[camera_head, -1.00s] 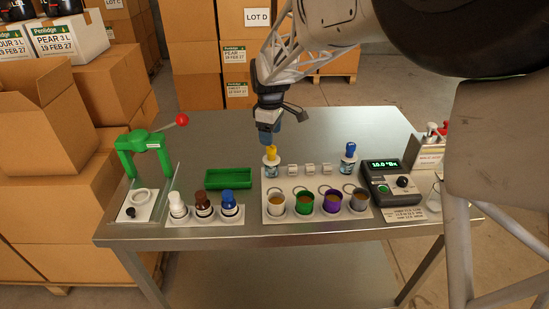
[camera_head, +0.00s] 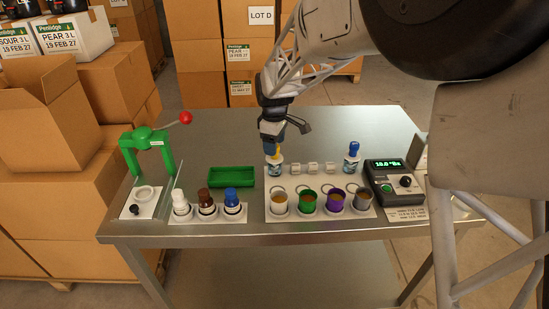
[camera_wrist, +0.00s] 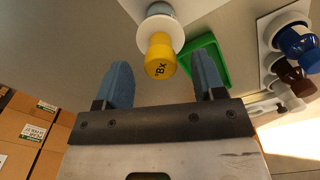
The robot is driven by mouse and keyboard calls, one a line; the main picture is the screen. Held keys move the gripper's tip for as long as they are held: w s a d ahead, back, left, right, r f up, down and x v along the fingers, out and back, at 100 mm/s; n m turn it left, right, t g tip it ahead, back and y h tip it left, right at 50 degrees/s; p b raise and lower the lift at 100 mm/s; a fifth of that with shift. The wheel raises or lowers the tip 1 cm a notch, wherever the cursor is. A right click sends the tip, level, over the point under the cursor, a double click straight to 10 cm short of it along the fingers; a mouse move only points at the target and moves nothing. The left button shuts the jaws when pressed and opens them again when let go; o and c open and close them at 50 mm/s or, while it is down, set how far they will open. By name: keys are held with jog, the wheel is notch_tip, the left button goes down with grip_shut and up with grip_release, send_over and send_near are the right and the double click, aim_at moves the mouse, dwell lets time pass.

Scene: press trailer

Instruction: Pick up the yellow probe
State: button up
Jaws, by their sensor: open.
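The yellow probe (camera_head: 275,153) stands upright in a small clear holder (camera_head: 275,169) at the back left of the white rack. In the wrist view, the yellow probe (camera_wrist: 160,58) shows its top cap with dark markings, with a white ring below it. My gripper (camera_head: 272,150) points down right at the probe, its blue fingers partly hiding the yellow part. In the wrist view, my gripper (camera_wrist: 160,85) is open, one blue finger on each side of the probe's line. The probe's cap lies between and just beyond the fingertips. I cannot tell whether either finger touches it.
A blue-topped probe (camera_head: 352,150) stands at the rack's back right. Several filled cups (camera_head: 308,199) line the rack's front (camera_head: 320,214). A green tray (camera_head: 231,177), bottles (camera_head: 207,202) and a green press (camera_head: 150,150) are to the left. A meter (camera_head: 394,180) is at right.

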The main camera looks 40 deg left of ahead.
jog(key=shift+d+f, duration=0.1)
jog(key=shift+f, duration=1.7)
grip_shut()
jog(key=shift+r, duration=5)
jog(key=d+f, duration=0.2)
jog(key=d, duration=2.1)
jog(key=shift+f, duration=0.4)
jog(key=shift+d, duration=0.1)
